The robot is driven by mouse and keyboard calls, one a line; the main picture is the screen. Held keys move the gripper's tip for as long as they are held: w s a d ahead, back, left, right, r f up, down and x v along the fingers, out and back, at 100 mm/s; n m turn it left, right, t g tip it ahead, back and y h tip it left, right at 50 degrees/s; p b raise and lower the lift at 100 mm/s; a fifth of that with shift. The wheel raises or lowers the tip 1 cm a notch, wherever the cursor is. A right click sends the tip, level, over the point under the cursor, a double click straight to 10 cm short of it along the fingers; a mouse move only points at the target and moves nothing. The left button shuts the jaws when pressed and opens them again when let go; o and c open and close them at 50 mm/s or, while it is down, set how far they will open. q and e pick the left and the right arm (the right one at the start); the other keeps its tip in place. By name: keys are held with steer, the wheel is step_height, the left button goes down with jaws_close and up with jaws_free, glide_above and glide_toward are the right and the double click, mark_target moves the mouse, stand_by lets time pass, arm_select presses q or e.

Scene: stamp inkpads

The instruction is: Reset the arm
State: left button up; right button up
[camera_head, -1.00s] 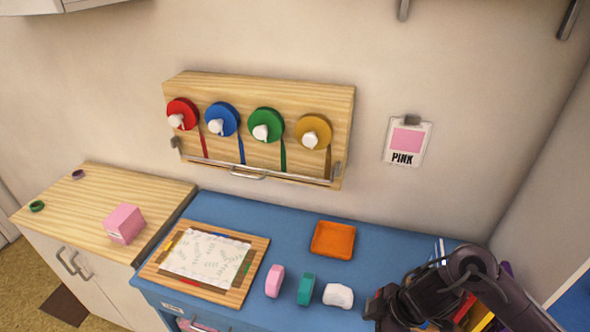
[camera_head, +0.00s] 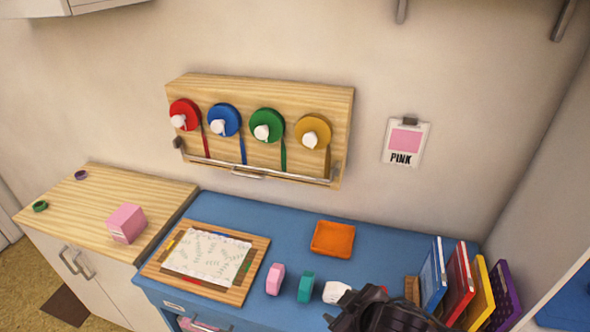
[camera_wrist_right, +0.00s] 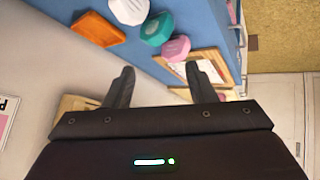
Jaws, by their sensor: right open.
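My right gripper (camera_wrist_right: 160,85) is open and empty in the right wrist view, its two dark fingers apart. In the head view my right arm shows at the bottom right, by the front edge of the blue desk (camera_head: 380,240). It partly covers the white inkpad or stamp block (camera_head: 333,291). A teal block (camera_head: 306,287) and a pink block (camera_head: 275,279) stand to its left; all three also show in the right wrist view. My left gripper is not in view.
An orange tray (camera_head: 332,239) sits behind the blocks. A wooden board with patterned paper (camera_head: 251,284) lies at left. Upright folders (camera_head: 459,285) stand at right. A pink box (camera_head: 126,223) is on the wooden cabinet. A PINK card (camera_head: 406,141) and a tape rack (camera_head: 340,105) are on the wall.

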steer(key=s+d+f+m+g+h, duration=0.2)
steer(key=s+d+m+g+h, duration=0.15)
steer(key=s+d+m, duration=0.6)
steer(key=s+f+n+g+b, duration=0.1)
steer(key=s+f+n+g, duration=0.15)
steer(key=f, duration=2.85)
steer(key=s+d+f, duration=0.2)
steer(key=s+f, duration=0.7)
steer(key=s, duration=0.1)
steer(key=s+d+f+b, duration=0.1)
steer(key=s+d+f, duration=0.1)
steer(key=s+f, duration=0.8)
steer(key=shift+g, duration=0.3)
